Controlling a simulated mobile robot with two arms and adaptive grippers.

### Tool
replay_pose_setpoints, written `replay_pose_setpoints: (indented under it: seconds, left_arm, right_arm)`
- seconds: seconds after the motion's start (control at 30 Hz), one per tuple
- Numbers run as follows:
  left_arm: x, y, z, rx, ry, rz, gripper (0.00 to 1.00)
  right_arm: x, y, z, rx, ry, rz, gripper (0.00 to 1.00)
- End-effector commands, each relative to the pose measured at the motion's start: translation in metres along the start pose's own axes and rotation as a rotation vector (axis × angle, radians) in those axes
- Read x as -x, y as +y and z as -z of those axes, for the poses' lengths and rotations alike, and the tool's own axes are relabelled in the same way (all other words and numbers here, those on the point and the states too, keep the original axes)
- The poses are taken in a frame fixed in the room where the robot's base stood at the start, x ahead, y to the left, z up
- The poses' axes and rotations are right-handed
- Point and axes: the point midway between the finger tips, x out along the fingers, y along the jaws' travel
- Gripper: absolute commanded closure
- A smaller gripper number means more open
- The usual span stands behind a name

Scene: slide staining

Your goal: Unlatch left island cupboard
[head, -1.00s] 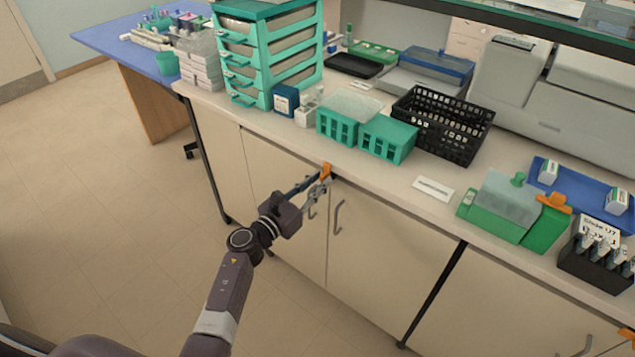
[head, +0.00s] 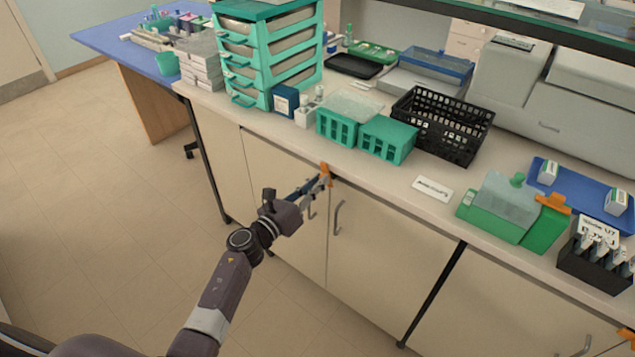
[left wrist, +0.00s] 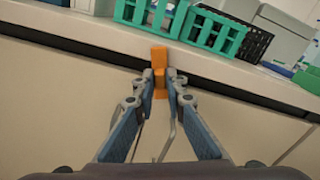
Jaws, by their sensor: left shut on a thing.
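The left island cupboard (head: 285,200) has two cream doors, both shut, with grey bar handles (head: 338,217) near the middle seam. An orange latch (head: 326,172) sits at the top of that seam, just under the counter edge. My left gripper (head: 323,180) is at the latch, with its fingertips on it. In the left wrist view the two fingers are closed on either side of the orange latch (left wrist: 159,72). The fingers partly hide the latch's lower part and the left door's handle. My right gripper is not in view.
The counter above holds teal racks (head: 388,139), a black basket (head: 443,124), a teal drawer unit (head: 268,58) and a green staining box (head: 498,210). Another orange latch (head: 627,338) shows at the lower right. The floor (head: 90,190) at the left is clear.

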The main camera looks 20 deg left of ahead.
Motion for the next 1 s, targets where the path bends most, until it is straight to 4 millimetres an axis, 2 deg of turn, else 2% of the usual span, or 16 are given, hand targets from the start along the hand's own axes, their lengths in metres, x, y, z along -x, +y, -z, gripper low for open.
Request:
replay_pose_setpoints:
  seconds: [1.0]
  left_arm:
    - [0.0,0.003,0.001,0.952,0.001,-0.003,1.0]
  right_arm:
    - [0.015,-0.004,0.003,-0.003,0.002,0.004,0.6]
